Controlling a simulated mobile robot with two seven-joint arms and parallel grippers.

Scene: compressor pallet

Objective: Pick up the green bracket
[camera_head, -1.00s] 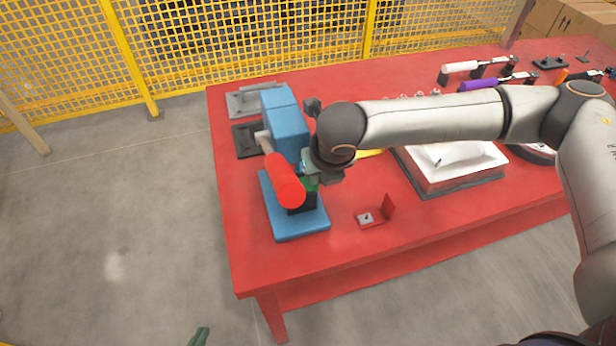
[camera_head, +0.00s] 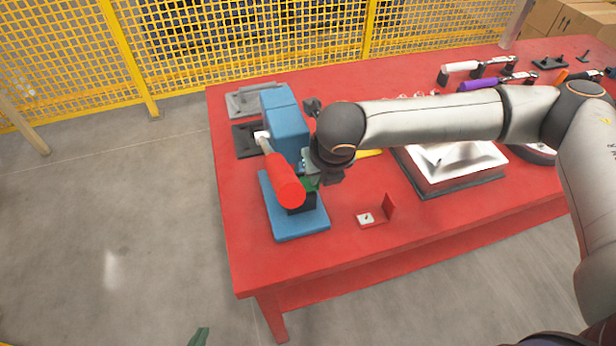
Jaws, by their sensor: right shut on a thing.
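The green bracket (camera_head: 312,184) shows only as a small green patch at the blue press (camera_head: 286,125), just behind the red handle. Most of it is hidden by the handle and my right gripper. My right gripper (camera_head: 312,172) reaches in from the right to the press and is shut on the green bracket, though its fingertips are largely covered. A small grey-green tip at the bottom edge (camera_head: 199,338) looks like part of my left gripper, over the floor; its jaws cannot be made out.
The press has a red handle (camera_head: 285,180) and a blue base (camera_head: 300,222) on the red table (camera_head: 420,222). A small red angled piece (camera_head: 380,212) lies right of it. A white-silver block (camera_head: 455,165) and clamps with purple (camera_head: 478,84) and white handles stand farther right. Yellow fence (camera_head: 240,35) behind.

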